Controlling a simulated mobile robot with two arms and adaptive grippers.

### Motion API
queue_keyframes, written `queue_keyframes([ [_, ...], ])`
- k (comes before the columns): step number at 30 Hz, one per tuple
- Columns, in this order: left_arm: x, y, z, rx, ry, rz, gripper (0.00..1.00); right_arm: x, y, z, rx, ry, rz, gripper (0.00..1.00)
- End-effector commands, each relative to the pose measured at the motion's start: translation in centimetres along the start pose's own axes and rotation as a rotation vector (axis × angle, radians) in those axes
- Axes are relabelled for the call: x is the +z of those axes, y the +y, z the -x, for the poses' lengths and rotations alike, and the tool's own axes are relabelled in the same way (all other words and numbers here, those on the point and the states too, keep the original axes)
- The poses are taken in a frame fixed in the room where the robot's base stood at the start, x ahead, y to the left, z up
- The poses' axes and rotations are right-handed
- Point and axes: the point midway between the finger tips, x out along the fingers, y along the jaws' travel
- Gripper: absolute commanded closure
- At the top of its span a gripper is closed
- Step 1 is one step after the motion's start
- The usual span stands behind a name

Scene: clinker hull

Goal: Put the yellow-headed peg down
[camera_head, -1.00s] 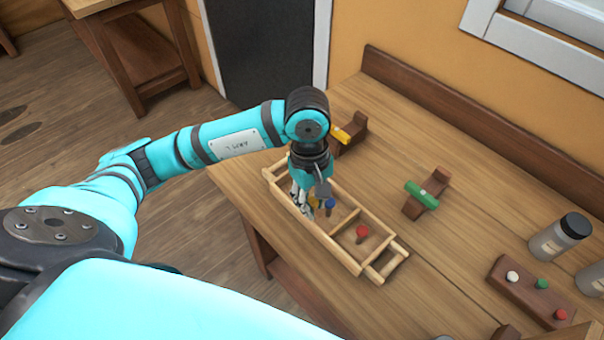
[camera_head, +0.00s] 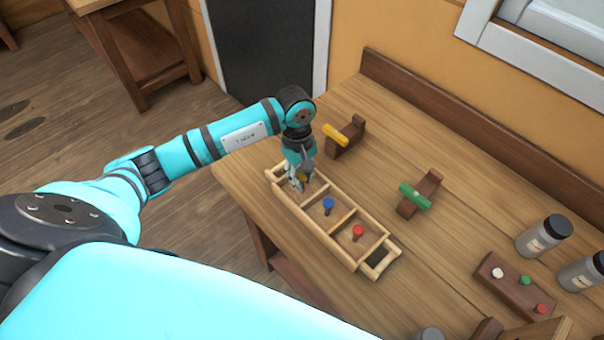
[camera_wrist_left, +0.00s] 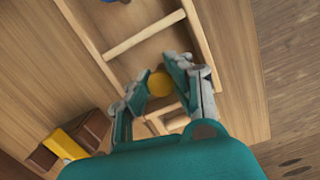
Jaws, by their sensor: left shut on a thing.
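The yellow-headed peg shows its round yellow head (camera_wrist_left: 160,84) between the fingers of my left gripper (camera_wrist_left: 158,80) in the left wrist view. My left gripper (camera_head: 300,184) is shut on it. In the head view the gripper is over the far-left end compartment of the wooden tray (camera_head: 340,252), and only a bit of yellow shows beside the fingers. The peg's shaft is hidden, so I cannot tell whether it touches the tray floor. My right gripper is not in view.
A blue-headed peg (camera_head: 328,204) and a red-headed peg (camera_head: 358,232) stand in neighbouring tray compartments. Brown stands with a yellow piece (camera_head: 336,135) and a green piece (camera_head: 415,196) are behind. A peg block (camera_head: 515,287) and bottles (camera_head: 543,236) are at right.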

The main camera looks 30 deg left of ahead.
Motion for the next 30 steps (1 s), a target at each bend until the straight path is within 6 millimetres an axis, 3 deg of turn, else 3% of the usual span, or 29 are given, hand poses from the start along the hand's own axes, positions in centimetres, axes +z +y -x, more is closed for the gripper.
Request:
queue_keyframes([
  [7,-0.1,0.0,-0.5,0.000,0.000,0.000,0.93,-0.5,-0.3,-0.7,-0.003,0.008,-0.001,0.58],
  [8,-0.1,0.0,-0.4,0.000,0.000,0.000,0.81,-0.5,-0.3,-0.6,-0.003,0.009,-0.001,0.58],
  [13,0.0,0.0,-0.3,0.000,0.000,0.000,0.58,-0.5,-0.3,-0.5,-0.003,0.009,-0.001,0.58],
  [24,0.1,0.0,0.4,0.000,-0.001,0.001,0.58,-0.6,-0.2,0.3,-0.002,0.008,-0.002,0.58],
  [25,-0.1,0.1,0.4,0.002,0.002,0.000,0.58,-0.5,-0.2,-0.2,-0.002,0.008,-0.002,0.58],
  [30,-0.2,0.1,3.4,0.006,0.005,-0.002,0.58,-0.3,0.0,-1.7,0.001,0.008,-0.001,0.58],
])
